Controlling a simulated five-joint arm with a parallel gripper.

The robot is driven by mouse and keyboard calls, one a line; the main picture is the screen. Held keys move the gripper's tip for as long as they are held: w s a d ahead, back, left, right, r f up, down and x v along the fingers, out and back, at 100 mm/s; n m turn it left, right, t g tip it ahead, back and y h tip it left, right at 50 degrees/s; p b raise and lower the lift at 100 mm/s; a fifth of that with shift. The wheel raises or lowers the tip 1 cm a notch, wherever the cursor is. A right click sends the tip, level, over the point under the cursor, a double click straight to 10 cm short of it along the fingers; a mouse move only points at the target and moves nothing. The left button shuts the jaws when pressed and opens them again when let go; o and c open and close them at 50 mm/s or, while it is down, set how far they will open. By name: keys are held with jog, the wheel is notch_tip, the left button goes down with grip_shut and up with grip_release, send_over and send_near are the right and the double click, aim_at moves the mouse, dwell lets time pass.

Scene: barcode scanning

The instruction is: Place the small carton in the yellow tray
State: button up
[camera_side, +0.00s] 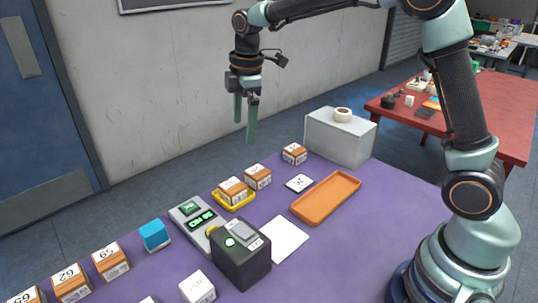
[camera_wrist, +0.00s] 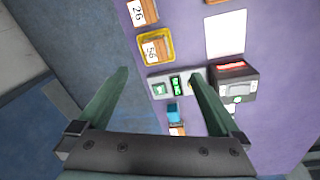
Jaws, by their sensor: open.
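A small brown carton with a white top label (camera_side: 232,189) sits in the yellow tray (camera_side: 237,207). In the wrist view the carton marked 56 (camera_wrist: 153,48) lies within the rim of the yellow tray (camera_wrist: 172,43). A second carton (camera_side: 257,176) stands just behind the tray; in the wrist view it is marked 26 (camera_wrist: 141,12). A third carton (camera_side: 294,153) stands farther back. My gripper (camera_side: 245,130) is open and empty, high above the table. It also shows in the wrist view (camera_wrist: 158,73), fingers spread wide with nothing between them.
A dark scanner box (camera_side: 240,258) and a grey panel with green displays (camera_side: 198,216) stand in front of the tray. An orange tray (camera_side: 325,197), a white sheet (camera_side: 284,238) and a grey box (camera_side: 339,137) lie to the right. A blue block (camera_side: 154,235) and more cartons are at left.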

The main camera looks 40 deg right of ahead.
jog(key=s+d+r+m+t, duration=0.1)
jog(key=s+d+m+t, duration=0.1)
jog(key=s+m, duration=0.5)
jog(key=s+d+r+m+t, duration=0.2)
jog(key=s+m, duration=0.5)
jog(key=s, duration=0.5)
jog(key=shift+s+d+r, duration=0.2)
jog(key=shift+s+d, duration=0.05)
jog(key=shift+d, duration=0.2)
jog(key=shift+c, duration=0.3)
